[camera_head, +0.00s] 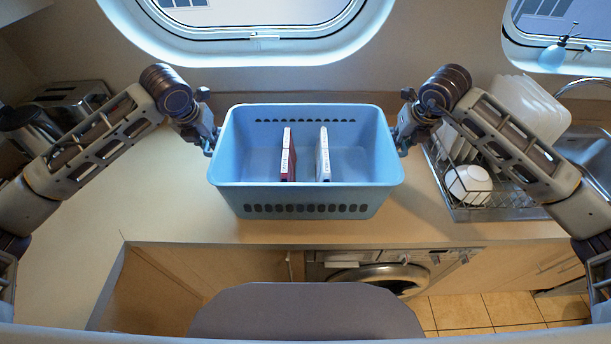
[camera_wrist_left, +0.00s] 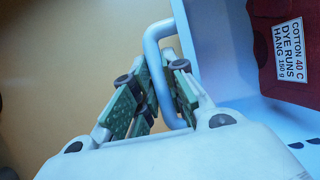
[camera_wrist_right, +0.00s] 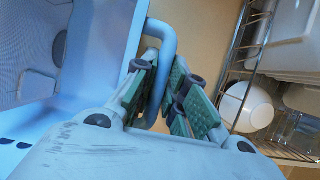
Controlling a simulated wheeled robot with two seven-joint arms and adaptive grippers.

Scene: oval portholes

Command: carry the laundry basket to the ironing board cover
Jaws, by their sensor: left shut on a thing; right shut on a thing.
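The light blue laundry basket (camera_head: 300,195) is upright at the middle of the counter in the head view. I cannot tell whether its base touches the counter. A dark red item (camera_head: 288,158) and a white item (camera_head: 323,158) stand inside it. My left gripper (camera_head: 209,148) is shut on the basket's left handle (camera_wrist_left: 153,55). The red item's label (camera_wrist_left: 278,52), "COTTON 40 C DYE RUNS HANG 150 g", shows in the left wrist view. My right gripper (camera_head: 401,146) is shut on the right handle (camera_wrist_right: 162,42). I cannot pick out the ironing board cover.
A wire dish rack (camera_head: 492,212) with white dishes and a bowl (camera_head: 469,183) is close on the right, beside the sink (camera_head: 592,155). A toaster (camera_head: 72,98) stands at the back left. The counter (camera_head: 150,195) left of the basket is clear. A washing machine (camera_head: 380,275) is below.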

